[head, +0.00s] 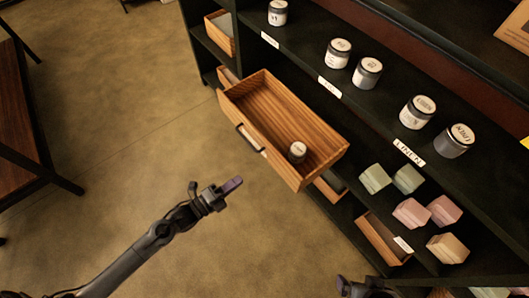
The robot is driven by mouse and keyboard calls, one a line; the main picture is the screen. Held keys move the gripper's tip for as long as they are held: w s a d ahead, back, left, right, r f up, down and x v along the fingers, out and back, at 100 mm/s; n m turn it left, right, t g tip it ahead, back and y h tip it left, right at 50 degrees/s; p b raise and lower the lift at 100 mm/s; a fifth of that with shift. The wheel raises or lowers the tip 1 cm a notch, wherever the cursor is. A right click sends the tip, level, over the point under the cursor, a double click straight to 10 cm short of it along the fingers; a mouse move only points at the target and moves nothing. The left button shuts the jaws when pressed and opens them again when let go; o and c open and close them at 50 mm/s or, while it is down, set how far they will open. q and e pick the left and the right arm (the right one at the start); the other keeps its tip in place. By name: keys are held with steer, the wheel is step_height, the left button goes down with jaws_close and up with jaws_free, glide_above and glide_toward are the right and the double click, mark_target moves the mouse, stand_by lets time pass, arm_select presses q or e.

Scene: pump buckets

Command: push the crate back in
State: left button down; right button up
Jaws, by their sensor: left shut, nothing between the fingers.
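A wooden crate (235,112) with a dark handle on its front sticks out of the dark shelf unit, like a pulled-out drawer. A small jar with a pale lid (297,151) stands inside it, near its right end. My left gripper (232,185) is shut and empty. It is in front of the crate, apart from it, below and left of its handle in the picture. Part of my right arm shows at the bottom edge, but its fingers cannot be made out.
Several jars (367,73) stand on the upper shelf above white labels (329,88). Wrapped blocks (411,213) sit on a lower shelf at the right, near another wooden crate (377,238). The floor (130,120) left of the crate is clear. A table (18,120) stands at the far left.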

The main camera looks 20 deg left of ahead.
mark_target(275, 153)
arm_select(q)
steer(key=b+x, duration=0.1)
steer(key=x, duration=0.3)
steer(key=b+x, duration=0.1)
steer(key=x, duration=0.3)
steer(key=b+x, duration=0.1)
steer(key=x, duration=0.4)
steer(key=shift+r, duration=0.3)
steer(key=shift+w+d+b, duration=0.3)
steer(key=shift+w, duration=0.2)
